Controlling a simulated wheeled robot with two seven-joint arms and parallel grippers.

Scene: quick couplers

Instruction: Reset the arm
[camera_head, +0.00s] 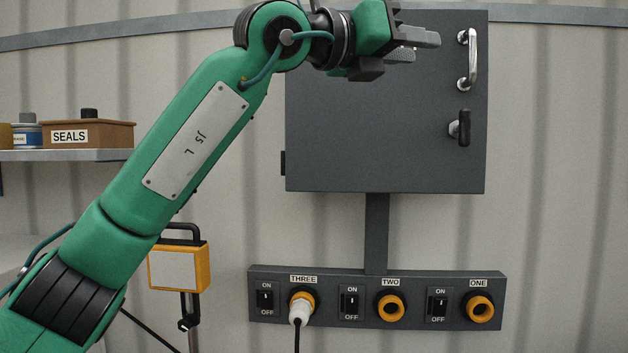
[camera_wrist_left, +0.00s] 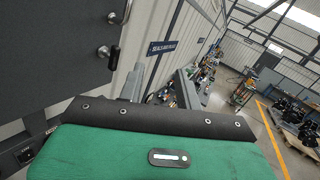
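My left arm, green with a plate marked "J5 L", rises across the left of the head view. My left gripper (camera_head: 422,47) is raised in front of the upper part of the grey cabinet (camera_head: 380,140), pointing right. In the left wrist view its two fingers (camera_wrist_left: 160,88) stand apart with nothing visible between them, so it looks open and empty. My right gripper is not in view.
Below, a dark panel (camera_head: 335,318) carries switches and orange-ringed sockets THREE, TWO (camera_head: 391,307) and ONE (camera_head: 480,309). A white plug (camera_head: 300,312) with a black cable sits in THREE. A shelf (camera_head: 60,155) holds a SEALS box (camera_head: 88,135). An orange-framed box (camera_head: 178,268) hangs left of the panel.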

